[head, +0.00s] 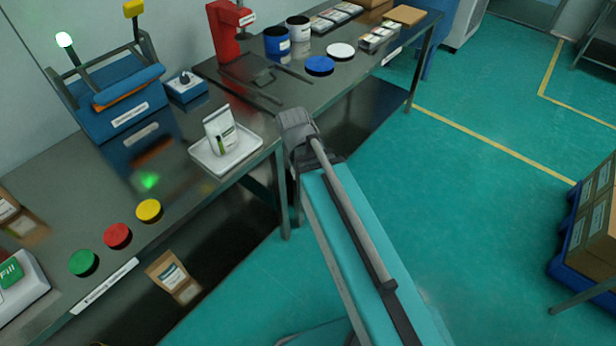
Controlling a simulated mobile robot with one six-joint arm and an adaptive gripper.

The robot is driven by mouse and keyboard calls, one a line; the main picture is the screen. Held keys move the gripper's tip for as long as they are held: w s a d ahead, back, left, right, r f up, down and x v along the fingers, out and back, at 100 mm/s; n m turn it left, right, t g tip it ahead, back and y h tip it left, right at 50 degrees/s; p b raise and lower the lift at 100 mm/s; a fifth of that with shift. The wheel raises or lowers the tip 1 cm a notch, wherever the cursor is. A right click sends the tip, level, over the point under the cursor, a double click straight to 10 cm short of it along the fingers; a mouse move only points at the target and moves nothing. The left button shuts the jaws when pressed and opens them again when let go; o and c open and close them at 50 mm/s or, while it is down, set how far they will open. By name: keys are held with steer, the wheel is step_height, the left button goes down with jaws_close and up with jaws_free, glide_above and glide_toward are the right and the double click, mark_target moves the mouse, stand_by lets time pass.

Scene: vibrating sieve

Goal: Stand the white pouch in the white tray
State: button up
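The white pouch (220,132) stands upright in the white tray (240,154), leaning slightly, with a green and dark label on its front. The tray lies on the dark metal bench near its front corner. My arm extends up from the lower right, and its grey end part is just right of the tray, apart from the pouch. No gripper fingers can be made out, so whether they are open or shut does not show. Nothing is seen touching the pouch besides the tray.
Green (83,262), red (117,236) and yellow (149,210) round buttons lie at the bench's front left. A blue machine (120,112) stands behind them. A red press (226,32), cups and lids occupy the far bench. Teal floor is open at right, before stacked boxes (590,225).

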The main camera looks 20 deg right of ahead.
steer(key=shift+s+d+n+y, duration=0.25)
steer(key=shift+s+y, duration=0.05)
steer(key=shift+s, duration=0.25)
steer(key=shift+s+d+n+y, duration=0.25)
steer(key=shift+s+y, duration=0.05)
steer(key=shift+s, duration=0.25)
stand_by(1.6)
steer(key=shift+o, duration=1)
